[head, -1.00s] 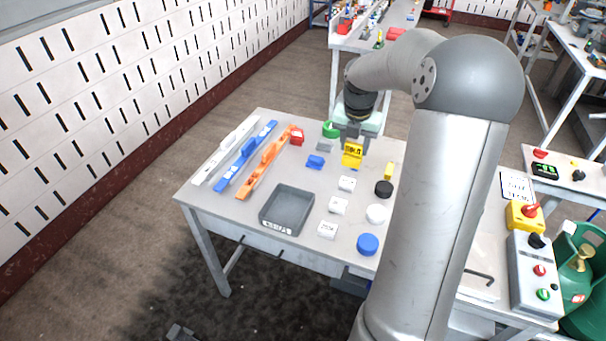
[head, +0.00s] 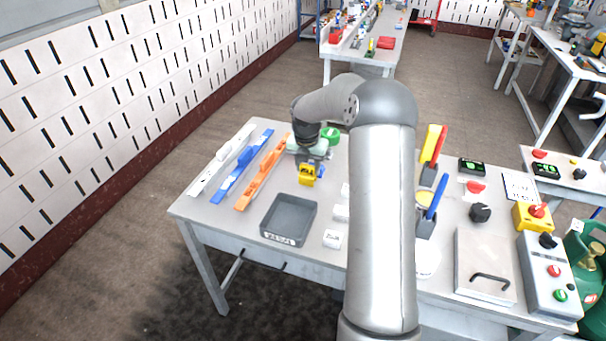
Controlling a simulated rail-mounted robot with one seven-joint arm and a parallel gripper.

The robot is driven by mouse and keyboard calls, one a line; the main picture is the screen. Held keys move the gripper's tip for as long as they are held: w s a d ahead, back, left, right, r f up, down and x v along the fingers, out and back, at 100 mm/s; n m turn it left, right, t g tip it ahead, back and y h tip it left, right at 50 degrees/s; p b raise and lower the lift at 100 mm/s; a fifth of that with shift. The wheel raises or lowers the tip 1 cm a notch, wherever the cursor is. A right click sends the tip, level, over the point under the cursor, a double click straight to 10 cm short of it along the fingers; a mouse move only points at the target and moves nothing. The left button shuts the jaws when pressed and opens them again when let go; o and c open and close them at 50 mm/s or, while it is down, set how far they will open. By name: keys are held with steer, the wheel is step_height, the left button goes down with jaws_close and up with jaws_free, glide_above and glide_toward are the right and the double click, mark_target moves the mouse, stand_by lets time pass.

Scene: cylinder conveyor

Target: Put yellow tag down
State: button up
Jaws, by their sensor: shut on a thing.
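The yellow tag (head: 307,173) has dark markings on its face and hangs under my gripper (head: 312,160). My gripper is shut on it; the fingers are small and partly hidden by the wrist. The tag is just right of the orange rail (head: 262,175), behind the grey tray (head: 289,219). I cannot tell whether the tag touches the block or the table.
A blue rail (head: 242,168) and a white rail (head: 220,162) lie further left. A green round piece (head: 331,135) stands behind my gripper. White blocks (head: 332,239) stand right of the tray, partly hidden by my arm. Pen holders and a control box (head: 545,270) are at the right.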

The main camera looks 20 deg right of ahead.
mark_target(302, 169)
steer(key=w+f, duration=0.1)
steer(key=w+a+f, duration=0.1)
steer(key=shift+f, duration=0.35)
steer(key=shift+f+p, duration=0.7)
steer(key=shift+f, duration=0.75)
steer(key=shift+f, duration=0.1)
steer(key=shift+f, duration=0.15)
steer(key=o, duration=1)
